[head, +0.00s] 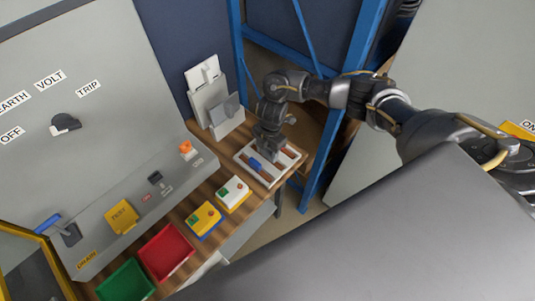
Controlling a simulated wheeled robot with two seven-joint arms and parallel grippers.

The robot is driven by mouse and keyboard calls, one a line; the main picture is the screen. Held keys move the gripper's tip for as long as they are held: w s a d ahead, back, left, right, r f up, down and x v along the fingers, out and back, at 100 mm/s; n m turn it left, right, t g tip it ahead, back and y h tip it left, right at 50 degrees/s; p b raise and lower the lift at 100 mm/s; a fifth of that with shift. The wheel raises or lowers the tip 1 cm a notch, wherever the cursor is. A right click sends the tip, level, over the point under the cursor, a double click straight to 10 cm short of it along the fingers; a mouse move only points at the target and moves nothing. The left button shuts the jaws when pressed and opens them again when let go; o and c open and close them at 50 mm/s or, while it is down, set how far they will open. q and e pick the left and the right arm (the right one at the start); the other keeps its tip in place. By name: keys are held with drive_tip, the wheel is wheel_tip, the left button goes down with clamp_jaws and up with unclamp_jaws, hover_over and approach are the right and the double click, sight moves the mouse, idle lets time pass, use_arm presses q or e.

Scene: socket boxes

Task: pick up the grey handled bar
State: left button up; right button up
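My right gripper (267,149) points down over the white tray (271,184) at the right end of the wooden bench. A blue piece (256,164) and reddish-brown strips (291,153) show in the tray beside the gripper. I cannot make out a grey handled bar apart from the dark gripper; the gripper covers part of the tray. The fingers are too small and dark to tell whether they are open or hold anything. My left gripper is out of view.
Upright white and grey plates (213,100) stand behind the tray. A yellow-and-blue box (204,221), a white-and-yellow box (234,194), a red bin (166,251) and a green bin (125,282) line the bench front. A grey control panel (130,190) and blue frame (330,135) bound the space.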

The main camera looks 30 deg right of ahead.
sight(266, 151)
drive_tip(key=c, duration=0.6)
drive_tip(key=shift+o, duration=0.2)
drive_tip(key=shift+r, duration=0.15)
drive_tip(key=shift+w+r, duration=0.1)
drive_tip(key=shift+r, duration=0.15)
wheel_tip(266, 151, up, 3)
drive_tip(key=shift+f, duration=0.2)
drive_tip(key=s+a+r, duration=0.7)
drive_tip(key=s+r, duration=0.2)
drive_tip(key=s, duration=0.3)
drive_tip(key=shift+r, duration=0.35)
drive_tip(key=shift+s, duration=0.1)
